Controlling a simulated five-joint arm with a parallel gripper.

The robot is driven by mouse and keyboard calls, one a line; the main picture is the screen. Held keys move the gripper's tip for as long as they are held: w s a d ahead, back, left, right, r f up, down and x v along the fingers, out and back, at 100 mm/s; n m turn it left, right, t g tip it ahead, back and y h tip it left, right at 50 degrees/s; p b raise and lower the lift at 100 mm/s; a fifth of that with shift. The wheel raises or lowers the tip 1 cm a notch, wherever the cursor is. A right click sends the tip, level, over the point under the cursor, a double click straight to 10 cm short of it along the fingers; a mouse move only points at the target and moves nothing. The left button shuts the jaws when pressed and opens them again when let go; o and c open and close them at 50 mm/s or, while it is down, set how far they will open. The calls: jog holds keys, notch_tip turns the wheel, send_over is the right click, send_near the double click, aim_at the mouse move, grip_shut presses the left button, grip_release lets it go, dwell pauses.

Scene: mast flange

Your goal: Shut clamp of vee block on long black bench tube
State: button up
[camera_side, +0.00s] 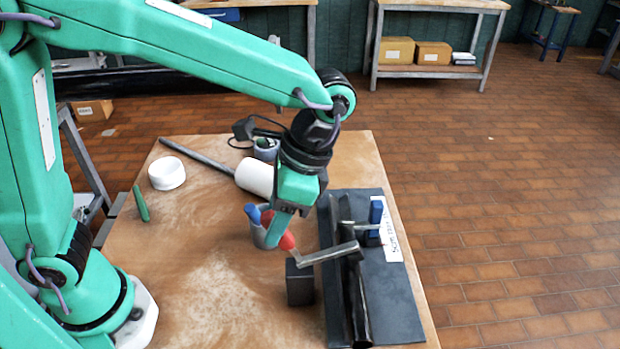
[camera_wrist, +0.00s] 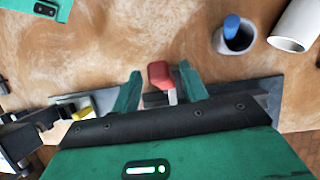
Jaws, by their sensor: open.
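The vee block's clamp has a grey lever arm (camera_side: 328,255) with a red handle (camera_side: 287,241). The arm reaches over a long black tube (camera_side: 357,300), which lies lengthwise along a dark base plate (camera_side: 397,305). My gripper (camera_side: 280,226) is at the red handle, pointing down. In the wrist view the red handle (camera_wrist: 160,74) shows between the two green fingers of my gripper (camera_wrist: 161,90), with gaps on both sides. The gripper is open and holds nothing. The vee under the tube is partly hidden by the tube and lever.
A grey cup (camera_side: 264,236) with a blue-handled item stands just left of my gripper. A dark block (camera_side: 300,284) stands below the handle. A blue part (camera_side: 376,217) and a white label (camera_side: 390,240) are at the plate's right.

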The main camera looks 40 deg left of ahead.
jog(key=shift+f, duration=0.1)
grip_shut()
dwell(0.3)
jog(key=shift+w+d+r+g+y, duration=0.2)
jog(key=shift+w+d+g+y, duration=0.3)
jog(key=shift+d+g, duration=0.15)
